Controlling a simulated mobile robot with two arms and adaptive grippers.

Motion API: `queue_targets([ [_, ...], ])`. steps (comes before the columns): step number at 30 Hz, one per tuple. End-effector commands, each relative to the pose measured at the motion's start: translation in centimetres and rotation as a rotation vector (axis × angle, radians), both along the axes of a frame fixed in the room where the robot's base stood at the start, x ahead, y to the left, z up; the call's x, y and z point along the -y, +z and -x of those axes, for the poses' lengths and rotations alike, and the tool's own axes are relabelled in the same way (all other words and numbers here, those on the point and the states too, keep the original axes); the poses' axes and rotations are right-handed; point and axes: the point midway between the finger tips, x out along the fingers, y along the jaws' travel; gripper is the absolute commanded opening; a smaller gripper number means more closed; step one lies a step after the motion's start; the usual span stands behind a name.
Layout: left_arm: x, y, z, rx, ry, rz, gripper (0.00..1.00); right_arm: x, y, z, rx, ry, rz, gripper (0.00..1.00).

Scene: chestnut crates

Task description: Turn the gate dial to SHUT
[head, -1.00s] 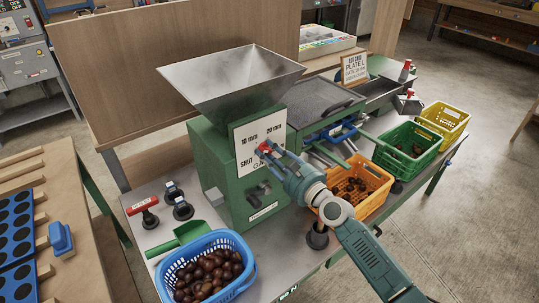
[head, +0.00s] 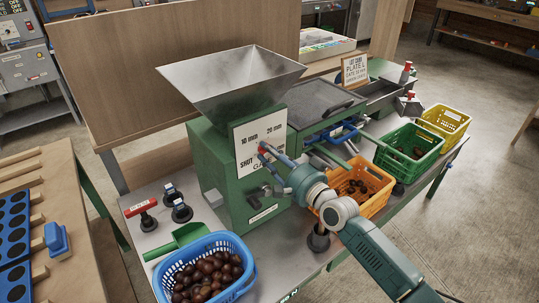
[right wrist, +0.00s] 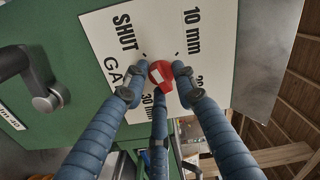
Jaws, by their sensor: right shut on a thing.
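The gate dial is a red knob (head: 264,147) on a white plate (head: 248,135) on the front of the green machine (head: 228,185). The plate reads 10 mm, 20 mm, 30 mm and SHUT, with SHUT at the lower left in the head view. My right gripper (head: 267,158) is shut on the knob. In the right wrist view its blue fingers (right wrist: 157,86) close around the red knob (right wrist: 160,72), which has a white mark. Which label the mark points at, I cannot tell. My left gripper is not in view.
A dark crank handle (head: 262,193) sticks out below the plate. A blue basket of chestnuts (head: 247,283) stands at the front left. Orange (head: 378,203), green (head: 431,164) and yellow (head: 461,121) crates line the right side. A steel hopper (head: 232,85) tops the machine.

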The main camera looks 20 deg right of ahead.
Motion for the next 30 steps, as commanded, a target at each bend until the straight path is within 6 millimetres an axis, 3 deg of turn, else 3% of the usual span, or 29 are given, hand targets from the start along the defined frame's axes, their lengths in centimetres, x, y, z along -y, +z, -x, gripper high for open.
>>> queue_targets([
  [1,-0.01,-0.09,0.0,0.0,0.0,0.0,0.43,-0.07,-1.31,0.23,-0.013,0.005,0.04,0.01],
  [13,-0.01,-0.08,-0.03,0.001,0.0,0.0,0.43,0.03,-1.31,0.19,0.049,0.005,0.213,0.01],
  [30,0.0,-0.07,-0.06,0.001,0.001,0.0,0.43,0.16,-1.23,0.16,0.061,0.003,0.243,0.02],
])
